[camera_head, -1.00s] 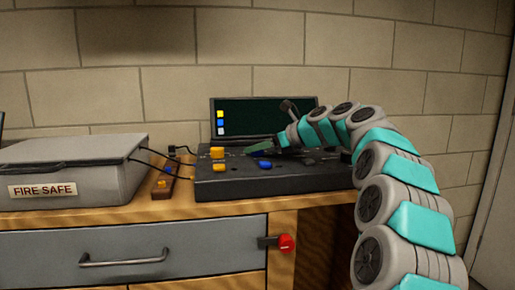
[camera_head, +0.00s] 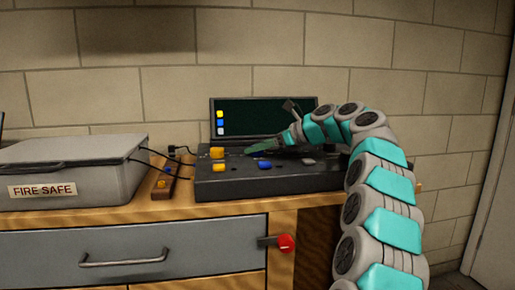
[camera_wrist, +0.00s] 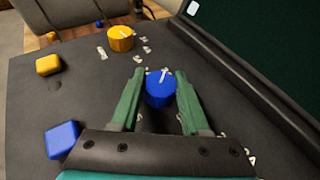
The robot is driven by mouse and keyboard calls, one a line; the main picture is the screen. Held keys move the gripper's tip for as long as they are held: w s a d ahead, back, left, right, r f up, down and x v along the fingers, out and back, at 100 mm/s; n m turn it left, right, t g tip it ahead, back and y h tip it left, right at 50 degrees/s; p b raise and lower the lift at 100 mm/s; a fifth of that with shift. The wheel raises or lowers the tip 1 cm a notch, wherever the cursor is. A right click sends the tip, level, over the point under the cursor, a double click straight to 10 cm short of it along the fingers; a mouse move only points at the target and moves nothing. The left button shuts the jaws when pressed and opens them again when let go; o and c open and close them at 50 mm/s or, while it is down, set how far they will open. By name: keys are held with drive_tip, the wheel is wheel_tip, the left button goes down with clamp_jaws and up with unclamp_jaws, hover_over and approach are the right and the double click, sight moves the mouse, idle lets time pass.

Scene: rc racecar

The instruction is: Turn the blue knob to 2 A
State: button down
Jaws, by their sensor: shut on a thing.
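The round blue knob (camera_wrist: 160,90) stands on the black control box (camera_head: 215,185), with a white pointer mark on its top. In the wrist view the mark points up and slightly right, away from my palm. My gripper (camera_wrist: 161,88) has its two green fingers on either side of the knob, shut on it. In the head view my gripper (camera_head: 262,147) reaches the box from the right, and the knob is hidden by it. Small white labels lie around the knob; I cannot read them, and some are hidden by my fingers.
A round yellow knob (camera_wrist: 120,39), a square yellow button (camera_wrist: 48,65) and a square blue button (camera_wrist: 62,139) sit on the same box. A dark screen (camera_head: 255,115) stands behind it. A grey fire-safe box (camera_head: 70,175) is at left, joined by cables.

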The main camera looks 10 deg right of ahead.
sight(281, 158)
drive_tip(key=shift+r, duration=0.1)
drive_tip(key=shift+c, duration=1.9)
unclamp_jaws()
drive_tip(key=shift+d, duration=0.1)
drive_tip(key=v, duration=0.7)
drive_tip(key=shift+s+d, duration=0.2)
drive_tip(key=shift+s, duration=0.05)
drive_tip(key=shift+s, duration=0.1)
